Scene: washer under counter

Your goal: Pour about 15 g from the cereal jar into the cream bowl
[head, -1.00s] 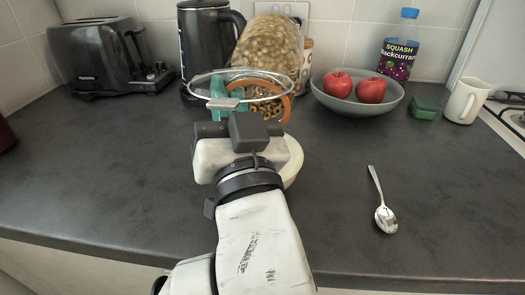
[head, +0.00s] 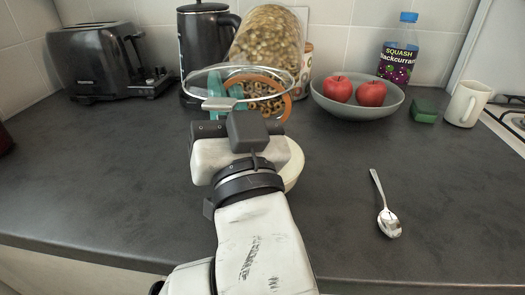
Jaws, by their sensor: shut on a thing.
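The cereal jar (head: 266,42) is clear, filled with ring-shaped cereal, and strongly tilted with its mouth facing down toward me. An orange seal rings the mouth, and cereal rings show inside it. Its clear lid (head: 237,72) hangs open in front of the mouth. My gripper (head: 219,92), with teal fingers, is shut on the jar; the grip itself is partly hidden by the lid and my wrist. The cream bowl (head: 294,167) stands on the counter, mostly hidden behind my wrist with only its right edge showing. I cannot see what is inside it.
A black kettle (head: 203,50) and a toaster (head: 105,62) stand behind to the left. A grey bowl (head: 357,101) of two apples, a squash bottle (head: 398,55), a green sponge (head: 424,111) and a white mug (head: 466,104) stand right. A spoon (head: 386,212) lies front right.

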